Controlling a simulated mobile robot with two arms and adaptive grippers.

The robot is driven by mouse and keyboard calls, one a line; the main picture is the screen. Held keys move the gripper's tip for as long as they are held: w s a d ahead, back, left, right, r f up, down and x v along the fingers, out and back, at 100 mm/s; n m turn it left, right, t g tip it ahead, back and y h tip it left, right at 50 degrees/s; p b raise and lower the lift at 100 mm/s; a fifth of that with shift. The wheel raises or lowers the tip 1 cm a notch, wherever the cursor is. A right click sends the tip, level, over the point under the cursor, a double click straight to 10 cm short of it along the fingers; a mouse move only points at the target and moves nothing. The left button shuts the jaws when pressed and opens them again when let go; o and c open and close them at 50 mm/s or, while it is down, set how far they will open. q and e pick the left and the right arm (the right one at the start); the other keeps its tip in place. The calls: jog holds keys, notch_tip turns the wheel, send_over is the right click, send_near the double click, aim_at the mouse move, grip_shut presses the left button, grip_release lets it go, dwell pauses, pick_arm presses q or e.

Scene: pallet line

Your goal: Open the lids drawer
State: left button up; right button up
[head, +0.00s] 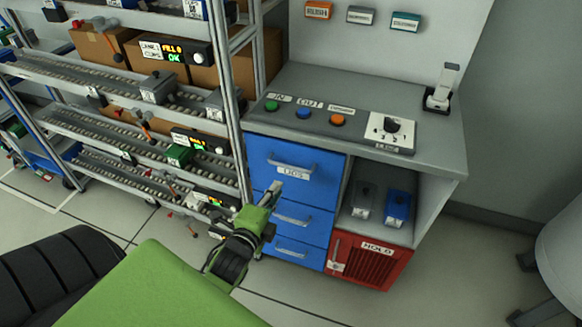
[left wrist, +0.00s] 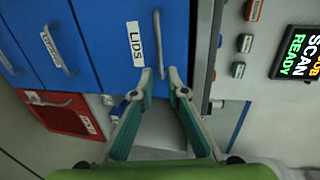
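The blue lids drawer (head: 315,165) is the top one of the cabinet and is shut flush. Its grey bar handle (head: 290,162) sits above the white LIDS label (head: 293,173). In the left wrist view the handle (left wrist: 158,45) runs beside the LIDS label (left wrist: 135,45). My left gripper (head: 275,188) is in front of the cabinet, lower than the handle in the head view. In the left wrist view its fingers (left wrist: 162,75) are spread, with the handle's near end showing between the tips. I cannot tell whether they touch it. My right gripper is not in view.
Two more blue drawers with handles (head: 291,220) lie below. A red HOLD bin (head: 372,262) and an open shelf with a blue device (head: 398,206) stand to the right. The grey counter (head: 305,80) above carries buttons and a dial. A roller rack (head: 150,90) stands close at left.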

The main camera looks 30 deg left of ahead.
aim_at(292, 168)
pick_arm(q)
jog(key=x, duration=1.3)
jog(key=shift+w+d+f, duration=0.1)
jog(key=shift+d, duration=0.05)
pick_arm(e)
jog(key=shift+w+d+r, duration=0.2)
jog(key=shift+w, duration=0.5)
pick_arm(q)
grip_shut()
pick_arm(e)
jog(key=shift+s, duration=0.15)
pick_arm(q)
jog(key=shift+f, duration=0.1)
